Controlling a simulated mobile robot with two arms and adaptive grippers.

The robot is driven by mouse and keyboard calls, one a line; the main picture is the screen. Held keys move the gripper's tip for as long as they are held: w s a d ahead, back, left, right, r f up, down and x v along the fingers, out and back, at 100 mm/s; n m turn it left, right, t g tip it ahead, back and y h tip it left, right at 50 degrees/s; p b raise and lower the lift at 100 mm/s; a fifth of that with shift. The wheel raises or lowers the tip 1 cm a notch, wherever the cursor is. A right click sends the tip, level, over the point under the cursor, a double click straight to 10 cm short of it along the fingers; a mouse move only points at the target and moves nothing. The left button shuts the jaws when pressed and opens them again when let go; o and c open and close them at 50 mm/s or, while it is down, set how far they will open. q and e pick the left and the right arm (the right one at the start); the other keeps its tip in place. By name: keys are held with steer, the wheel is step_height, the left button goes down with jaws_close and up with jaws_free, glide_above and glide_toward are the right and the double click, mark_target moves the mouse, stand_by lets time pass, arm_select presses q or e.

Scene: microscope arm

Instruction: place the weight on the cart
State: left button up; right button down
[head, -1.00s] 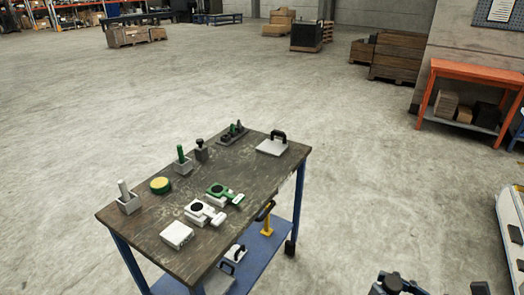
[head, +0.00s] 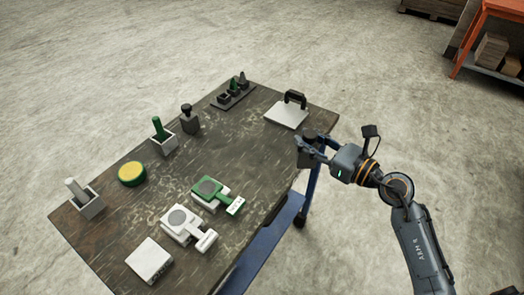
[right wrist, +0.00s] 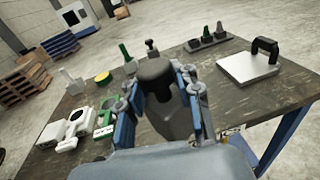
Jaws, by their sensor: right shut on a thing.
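The cart (head: 232,150) has a worn dark wooden top on a blue frame and fills the middle of the head view. My right gripper (head: 310,147) is at the cart's right edge, shut on a dark grey weight (head: 309,158) with a round black knob. In the right wrist view the weight (right wrist: 168,112) sits upright between the blue-sided fingers (right wrist: 160,100), with the cart top behind it. The fingers partly hide the weight's lower body, and I cannot tell its height over the cart. My left gripper is not in view.
On the cart top stand a silver plate with a black handle (head: 287,114), a rack (head: 233,95), a grey knobbed block (head: 190,122), a yellow-green disc (head: 132,174), and green and white devices (head: 217,194). The middle of the top is bare.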

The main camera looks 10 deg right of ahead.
steer(key=w+d+r+m+t+h+b, duration=0.1)
steer(key=w+r+m+t+h+b, duration=0.15)
steer(key=w, duration=0.25)
steer(key=h, duration=0.1)
glide_above(264, 147)
step_height(264, 147, down, 9)
steer(key=shift+w+d+f, duration=0.1)
steer(key=shift+f, duration=0.75)
steer(key=shift+w+d+f, duration=0.1)
steer(key=shift+f, duration=0.7)
steer(key=shift+a+b, duration=0.1)
steer(key=shift+b, duration=0.2)
steer(key=c, duration=1.2)
jaws_free()
steer(key=shift+f, duration=0.3)
steer(key=shift+o, duration=1.3)
steer(key=shift+s, duration=0.1)
steer(key=shift+r, duration=0.1)
